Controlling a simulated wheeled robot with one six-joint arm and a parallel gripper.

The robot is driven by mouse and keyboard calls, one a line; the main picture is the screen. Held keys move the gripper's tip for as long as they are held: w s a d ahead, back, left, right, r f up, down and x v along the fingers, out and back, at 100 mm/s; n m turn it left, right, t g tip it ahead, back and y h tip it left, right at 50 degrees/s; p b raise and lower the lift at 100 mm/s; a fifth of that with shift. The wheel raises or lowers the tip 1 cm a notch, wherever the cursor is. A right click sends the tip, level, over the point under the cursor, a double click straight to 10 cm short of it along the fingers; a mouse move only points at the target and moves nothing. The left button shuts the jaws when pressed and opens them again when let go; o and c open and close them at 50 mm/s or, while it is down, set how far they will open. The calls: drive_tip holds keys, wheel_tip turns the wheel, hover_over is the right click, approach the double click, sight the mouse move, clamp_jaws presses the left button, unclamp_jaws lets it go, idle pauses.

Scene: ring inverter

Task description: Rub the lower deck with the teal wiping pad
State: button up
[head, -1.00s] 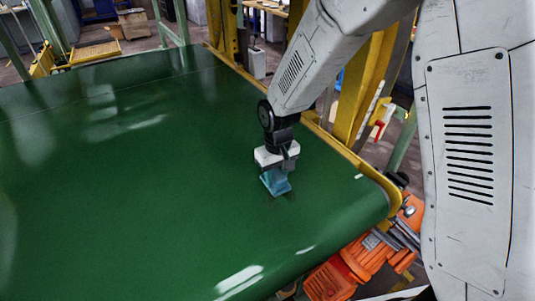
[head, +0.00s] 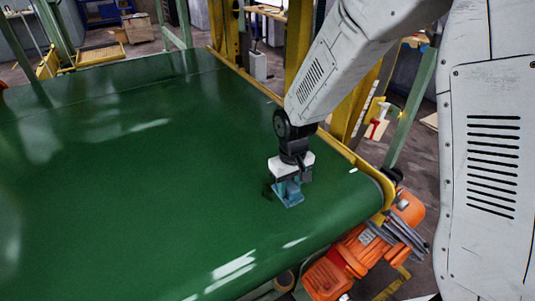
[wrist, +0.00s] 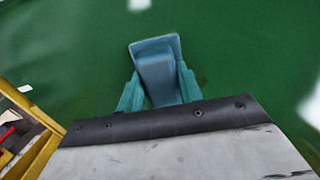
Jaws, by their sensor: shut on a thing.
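The teal wiping pad (head: 289,193) is in my gripper (head: 291,181), low over the green belt deck (head: 150,200) near its right end. In the wrist view, the pad (wrist: 158,68) sits between the two teal fingers of my gripper (wrist: 160,92), which are shut on it. The pad looks to be on or very close to the green surface; I cannot tell whether it touches. The gripper and pad hide the patch of deck under them.
A yellow side rail (head: 355,158) runs along the deck's far right edge, close to my arm. An orange motor (head: 345,262) stands below the deck's right end. The green surface left of my gripper is clear.

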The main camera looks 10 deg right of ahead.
sight(290, 183)
wheel_tip(290, 183, up, 3)
drive_tip(key=shift+w+d+r, duration=0.1)
drive_tip(key=shift+w+r, duration=0.05)
drive_tip(key=shift+r, duration=2.2)
drive_tip(key=shift+d, duration=0.1)
